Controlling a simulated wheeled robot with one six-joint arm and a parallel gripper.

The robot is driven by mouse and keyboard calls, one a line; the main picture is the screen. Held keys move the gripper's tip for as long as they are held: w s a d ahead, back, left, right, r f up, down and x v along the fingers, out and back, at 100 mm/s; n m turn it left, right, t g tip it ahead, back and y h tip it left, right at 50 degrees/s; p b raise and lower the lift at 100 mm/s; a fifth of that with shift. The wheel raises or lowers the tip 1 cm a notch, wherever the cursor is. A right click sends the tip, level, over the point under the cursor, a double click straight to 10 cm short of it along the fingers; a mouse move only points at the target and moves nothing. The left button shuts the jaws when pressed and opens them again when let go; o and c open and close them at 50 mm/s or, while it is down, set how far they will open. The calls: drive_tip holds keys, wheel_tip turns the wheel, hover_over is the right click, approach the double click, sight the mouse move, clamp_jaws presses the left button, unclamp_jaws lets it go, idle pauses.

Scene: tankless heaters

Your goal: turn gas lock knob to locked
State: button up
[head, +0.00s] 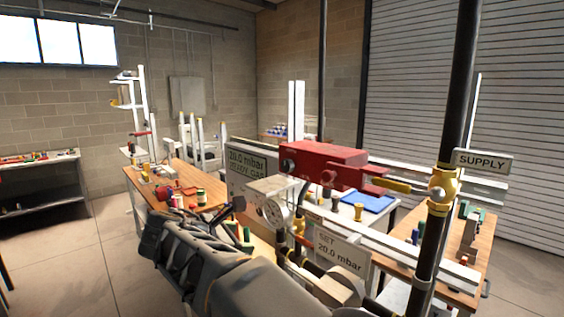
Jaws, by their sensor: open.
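A red housing (325,162) stands at the middle of the head view, with a dark round part (288,165) on its left end. Which part is the gas lock knob, and how it is set, I cannot tell. A yellow lever (397,186) reaches from near the housing's right end toward a yellow valve body (442,188) on a black upright pipe (460,95). The pipe bears a SUPPLY sign (485,161). My grey arm crosses the lower middle and covers the bench front. No gripper fingers can be made out.
A panel reading 20.0 mbar (247,163) stands behind a pale block with a round dial (271,211). A sign reading SET 20.0 mbar (341,253) hangs lower right. A wooden bench (205,175) holds small items. Floor at the left (75,260) is clear.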

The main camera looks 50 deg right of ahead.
sight(285, 166)
drive_tip(key=w+d+r+n+g+h+p, duration=0.1)
drive_tip(key=w+d+r+n+h, duration=0.15)
drive_tip(key=r, duration=0.35)
drive_tip(key=w+d+r+n+g+h, duration=0.1)
drive_tip(key=d+r+n+h, duration=0.15)
drive_tip(key=r, duration=0.45)
drive_tip(key=shift+h, duration=0.5)
drive_tip(key=d+p, duration=0.1)
drive_tip(key=d, duration=0.2)
drive_tip(key=s+d, duration=0.1)
drive_tip(key=d, duration=0.3)
drive_tip(key=d+p, duration=0.1)
drive_tip(key=d, duration=0.3)
drive_tip(key=shift+s+p, duration=0.15)
drive_tip(key=shift+p, duration=0.2)
drive_tip(key=shift+d, duration=0.7)
drive_tip(key=shift+c, duration=0.5)
drive_tip(key=c, duration=0.8)
drive_tip(key=shift+f+m, duration=0.1)
drive_tip(key=shift+m, duration=0.2)
